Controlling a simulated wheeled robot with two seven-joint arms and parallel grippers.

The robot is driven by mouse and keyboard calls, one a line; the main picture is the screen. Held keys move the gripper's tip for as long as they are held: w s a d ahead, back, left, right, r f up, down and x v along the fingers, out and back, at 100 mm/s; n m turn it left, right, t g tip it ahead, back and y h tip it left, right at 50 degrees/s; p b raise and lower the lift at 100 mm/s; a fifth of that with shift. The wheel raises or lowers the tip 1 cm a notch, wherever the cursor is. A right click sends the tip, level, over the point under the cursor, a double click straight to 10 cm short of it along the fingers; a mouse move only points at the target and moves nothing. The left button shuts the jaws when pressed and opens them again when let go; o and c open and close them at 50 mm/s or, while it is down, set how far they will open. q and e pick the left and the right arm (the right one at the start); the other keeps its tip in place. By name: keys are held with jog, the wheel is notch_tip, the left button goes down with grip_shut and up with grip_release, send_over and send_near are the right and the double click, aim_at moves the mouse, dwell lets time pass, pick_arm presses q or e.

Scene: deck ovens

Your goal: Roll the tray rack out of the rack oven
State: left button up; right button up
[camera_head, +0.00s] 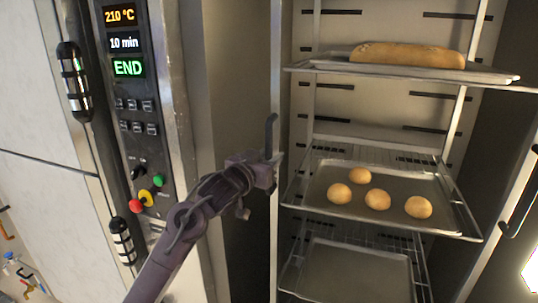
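The tray rack (276,80) stands inside the oven chamber, with metal uprights and wire shelves. Its upper tray (330,67) holds a long loaf (407,56); the middle tray (325,207) holds several round buns (377,199); the lower tray (350,275) looks bare. A dark upright handle (270,132) is on the rack's left front post, and another dark handle (519,200) is at the right post. My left gripper (268,172) is at the lower end of the left handle. Its fingers are too small and dark to tell whether they close on it. My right gripper is out of view.
The oven's control panel (133,110) is left of the opening, showing 210 °C, 10 min and END, with red, yellow and green buttons. A bright steel frame edge (170,80) borders it. A dark cylindrical fitting (74,80) sits farther left.

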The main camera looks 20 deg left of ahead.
pick_arm(q)
jog(key=shift+w, duration=0.1)
grip_shut()
dwell(0.4)
